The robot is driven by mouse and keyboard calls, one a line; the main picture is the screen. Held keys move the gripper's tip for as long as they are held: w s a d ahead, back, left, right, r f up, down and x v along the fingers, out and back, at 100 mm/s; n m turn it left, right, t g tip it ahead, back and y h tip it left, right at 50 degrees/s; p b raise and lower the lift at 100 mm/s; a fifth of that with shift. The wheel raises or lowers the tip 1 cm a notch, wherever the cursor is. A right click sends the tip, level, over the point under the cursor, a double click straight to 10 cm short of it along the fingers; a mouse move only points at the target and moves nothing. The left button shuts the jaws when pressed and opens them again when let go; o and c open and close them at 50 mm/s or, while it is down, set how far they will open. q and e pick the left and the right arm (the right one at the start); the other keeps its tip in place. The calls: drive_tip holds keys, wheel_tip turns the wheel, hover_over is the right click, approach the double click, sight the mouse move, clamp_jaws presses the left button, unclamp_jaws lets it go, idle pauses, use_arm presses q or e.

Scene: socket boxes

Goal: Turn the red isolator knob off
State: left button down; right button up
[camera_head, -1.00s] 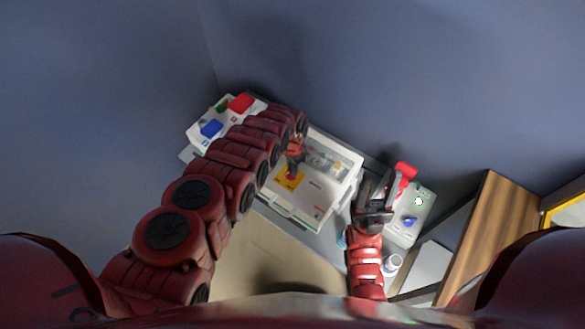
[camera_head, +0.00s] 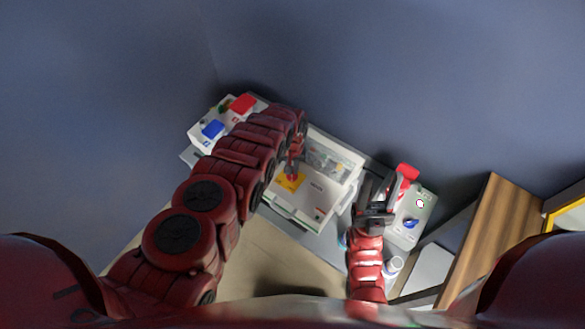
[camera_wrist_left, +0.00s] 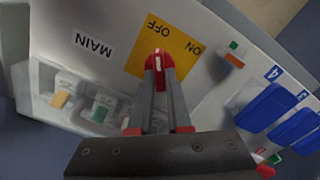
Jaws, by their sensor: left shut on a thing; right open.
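The red isolator knob (camera_wrist_left: 158,68) sits on a yellow plate (camera_wrist_left: 183,45) marked ON and OFF, on a white box (camera_wrist_left: 125,18) labelled MAIN. My left gripper (camera_wrist_left: 160,85) is shut on the knob, with its fingertips on either side of it. In the head view the left gripper (camera_head: 292,166) reaches down to the yellow plate (camera_head: 289,183) of the white box (camera_head: 338,199), and the arm covers part of the box. My right gripper (camera_head: 377,192) is open beside a grey box with a red part (camera_head: 405,172); I cannot tell whether they touch.
A white box with blue (camera_head: 212,128) and red (camera_head: 243,103) covers stands left of my left arm. The grey box (camera_head: 424,214) with a blue knob (camera_head: 410,223) is at the right. A white cylinder (camera_head: 394,264) and a wooden panel (camera_head: 480,235) stand near it.

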use_arm(q)
drive_tip(key=shift+n, duration=1.1)
drive_tip(key=c, duration=0.9)
unclamp_jaws()
drive_tip(key=shift+o, duration=0.2)
drive_tip(key=shift+r, duration=0.1)
